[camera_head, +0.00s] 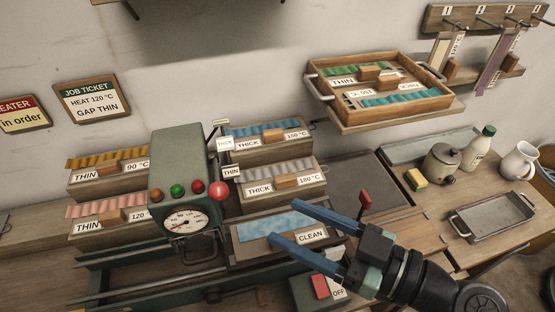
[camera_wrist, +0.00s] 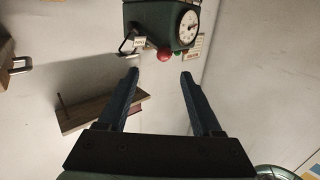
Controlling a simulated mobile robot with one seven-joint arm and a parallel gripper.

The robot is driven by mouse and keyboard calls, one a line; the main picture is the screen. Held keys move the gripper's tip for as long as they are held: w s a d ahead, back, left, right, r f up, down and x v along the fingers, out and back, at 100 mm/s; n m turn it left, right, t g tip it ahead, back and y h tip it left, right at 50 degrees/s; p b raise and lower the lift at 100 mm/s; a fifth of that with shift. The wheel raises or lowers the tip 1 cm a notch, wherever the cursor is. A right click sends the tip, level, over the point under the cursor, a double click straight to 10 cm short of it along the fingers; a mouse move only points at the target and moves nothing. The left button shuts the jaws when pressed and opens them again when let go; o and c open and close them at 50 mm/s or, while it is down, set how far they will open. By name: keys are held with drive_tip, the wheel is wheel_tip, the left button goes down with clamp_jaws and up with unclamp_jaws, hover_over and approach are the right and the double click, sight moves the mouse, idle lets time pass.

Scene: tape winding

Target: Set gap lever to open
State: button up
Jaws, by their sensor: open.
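The top tag is too small to read, and I cannot tell the lever's exact setting. My gripper (camera_head: 284,220) is open and empty, its blue fingers over the CLEAN tray (camera_head: 260,245), right of the machine. In the wrist view the machine (camera_wrist: 152,14) and red ball knob (camera_wrist: 165,54) appear beyond the open fingers (camera_wrist: 160,80).
Labelled trays of strips flank the machine, including THICK 180 °C (camera_head: 258,190). A red-handled lever (camera_head: 365,198) rises behind my gripper. A switch box marked OFF (camera_head: 338,293) sits below. A wooden tray (camera_head: 440,103) is on the wall shelf. A job ticket (camera_head: 86,101) reads GAP THIN.

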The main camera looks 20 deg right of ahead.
sight(226, 196)
drive_tip(key=shift+n+y, duration=0.3)
drive_tip(key=shift+y, duration=0.2)
drive_tip(key=p+x, duration=0.3)
drive_tip(key=x, duration=0.7)
drive_tip(key=shift+s+a+p, duration=0.15)
drive_tip(key=shift+s+p, duration=0.1)
drive_tip(key=shift+p, duration=0.15)
drive_tip(key=shift+w+a+f, duration=0.1)
drive_tip(key=shift+w+a, duration=0.35)
drive_tip(key=shift+w, duration=0.1)
clamp_jaws()
